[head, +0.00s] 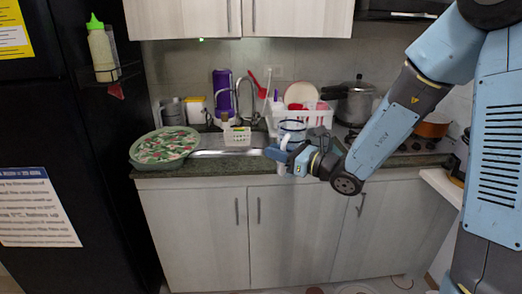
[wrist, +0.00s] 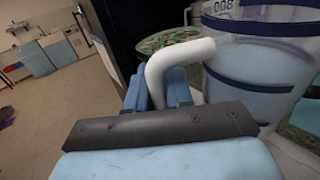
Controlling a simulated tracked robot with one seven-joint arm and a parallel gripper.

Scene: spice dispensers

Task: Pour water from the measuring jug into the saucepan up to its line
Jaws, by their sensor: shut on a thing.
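The measuring jug (head: 292,129) is clear with blue bands and a white handle, and looks upright in the head view, above the counter's front edge near the sink. In the wrist view the jug (wrist: 255,70) fills the upper right, with number marks near its top; its inside looks pale blue, but the water level is unclear. My gripper (head: 284,158) is shut on the jug's handle (wrist: 176,62); the fingers (wrist: 164,92) show around it in the wrist view. An orange pot (head: 433,126), possibly the saucepan, stands on the stove at right, partly behind my arm; its inside and line are hidden.
A silver pressure cooker (head: 355,101) stands at the back of the stove. A white dish rack (head: 300,116) stands behind the jug. A patterned round tray (head: 135,163) lies left of the sink (head: 212,152). A black fridge (head: 75,120) bounds the left.

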